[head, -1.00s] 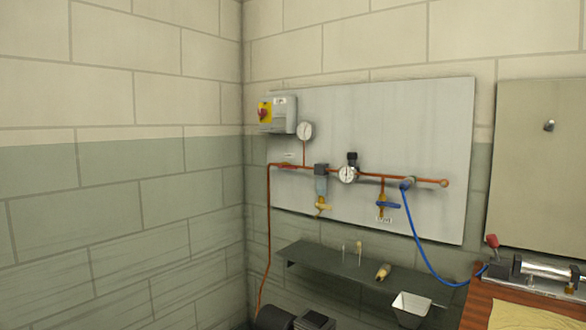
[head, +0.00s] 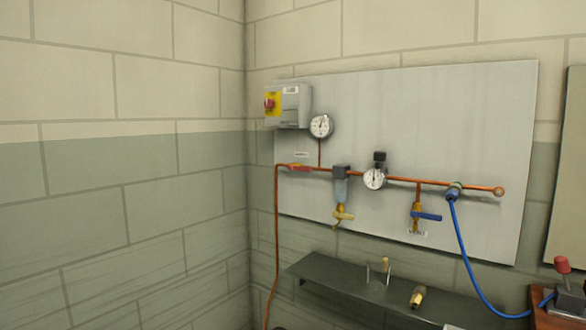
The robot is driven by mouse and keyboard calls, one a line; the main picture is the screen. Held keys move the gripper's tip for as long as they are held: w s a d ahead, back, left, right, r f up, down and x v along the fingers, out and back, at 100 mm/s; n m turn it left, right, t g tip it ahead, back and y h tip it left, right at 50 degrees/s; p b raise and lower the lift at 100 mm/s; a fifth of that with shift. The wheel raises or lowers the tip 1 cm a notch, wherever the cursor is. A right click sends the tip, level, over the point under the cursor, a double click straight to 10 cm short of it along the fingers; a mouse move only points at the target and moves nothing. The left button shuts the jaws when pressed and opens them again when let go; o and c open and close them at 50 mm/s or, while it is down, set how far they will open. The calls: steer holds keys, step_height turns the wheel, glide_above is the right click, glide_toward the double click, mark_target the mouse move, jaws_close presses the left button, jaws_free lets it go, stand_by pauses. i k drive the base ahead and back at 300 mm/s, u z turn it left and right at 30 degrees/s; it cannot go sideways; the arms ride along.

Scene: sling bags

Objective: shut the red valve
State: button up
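A small red lever handle (head: 300,168), which looks like the red valve, lies along the left part of the copper pipe (head: 440,183), in line with it. It sits on the grey-white wall panel (head: 470,110), below the upper pressure gauge (head: 321,126) and beside a small white label (head: 301,155). A yellow switch with a red knob (head: 270,103) is on the grey box above and to the left. My gripper is not in view.
Along the pipe are a filter (head: 341,182), a second gauge (head: 374,178), a blue-handled valve (head: 427,216) and a blue hose (head: 468,270). A dark shelf (head: 330,277) juts out below the panel, with small items on it. A wall corner stands to the left.

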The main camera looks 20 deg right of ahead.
mark_target(303, 168)
steer(key=z, duration=0.05)
steer(key=i, duration=0.95)
steer(key=z, duration=0.2)
